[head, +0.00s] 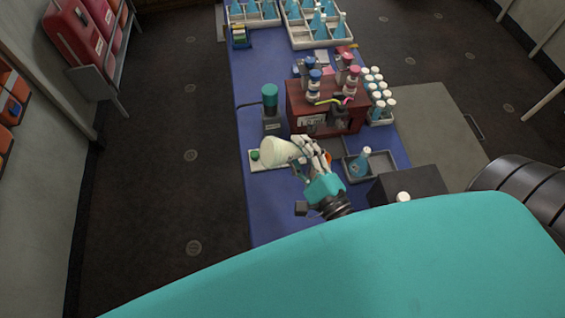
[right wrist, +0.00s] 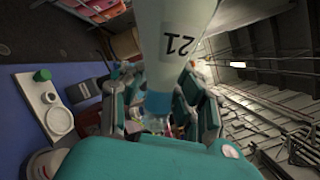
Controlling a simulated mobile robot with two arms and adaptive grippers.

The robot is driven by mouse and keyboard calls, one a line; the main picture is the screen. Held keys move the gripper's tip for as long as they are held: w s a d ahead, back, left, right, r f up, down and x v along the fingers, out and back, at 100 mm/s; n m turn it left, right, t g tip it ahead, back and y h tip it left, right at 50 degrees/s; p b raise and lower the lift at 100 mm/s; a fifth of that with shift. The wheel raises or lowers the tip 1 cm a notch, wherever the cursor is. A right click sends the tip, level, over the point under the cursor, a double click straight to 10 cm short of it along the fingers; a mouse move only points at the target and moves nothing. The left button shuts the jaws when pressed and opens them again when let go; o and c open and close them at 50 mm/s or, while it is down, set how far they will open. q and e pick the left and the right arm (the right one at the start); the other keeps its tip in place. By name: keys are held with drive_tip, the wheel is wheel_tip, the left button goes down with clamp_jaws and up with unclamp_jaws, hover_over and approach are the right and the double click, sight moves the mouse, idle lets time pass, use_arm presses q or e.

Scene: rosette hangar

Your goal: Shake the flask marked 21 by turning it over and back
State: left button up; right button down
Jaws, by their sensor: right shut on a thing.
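The flask marked 21 (head: 276,152) is pale and cream-white, tilted well over on its side above the table, with its wide base toward the left. My right gripper (head: 308,155) is shut on its neck end from the right. In the right wrist view the flask (right wrist: 180,30) fills the top middle, its dark "21" facing the camera. A dark blue part (right wrist: 159,103) at its narrow end lies between the fingers. The fingers partly hide the neck. My left gripper is not in view.
Below the flask is a white plate (head: 257,167) with a green knob. Close by stand a teal-topped device (head: 270,98), a red-brown rack (head: 298,100) with bottles, and a grey tray (head: 385,163) holding a blue flask (head: 360,162). The blue table's near left (head: 268,205) is clear.

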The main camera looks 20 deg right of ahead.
drive_tip(key=shift+r+n+p, duration=0.2)
drive_tip(key=shift+n+p, duration=0.1)
drive_tip(key=shift+p, duration=0.05)
drive_tip(key=n+p, duration=0.3)
drive_tip(key=n+g+p, duration=0.1)
drive_tip(key=n+p, duration=0.2)
drive_tip(key=shift+r+y, duration=0.15)
drive_tip(key=shift+y, duration=0.15)
drive_tip(key=shift+n, duration=0.5)
drive_tip(key=shift+n+p, duration=0.3)
drive_tip(key=shift+p, duration=0.15)
drive_tip(key=shift+f+n, duration=0.3)
drive_tip(key=shift+n, duration=0.5)
drive_tip(key=n+g, duration=0.1)
drive_tip(key=n, duration=0.3)
drive_tip(key=shift+n, duration=0.4)
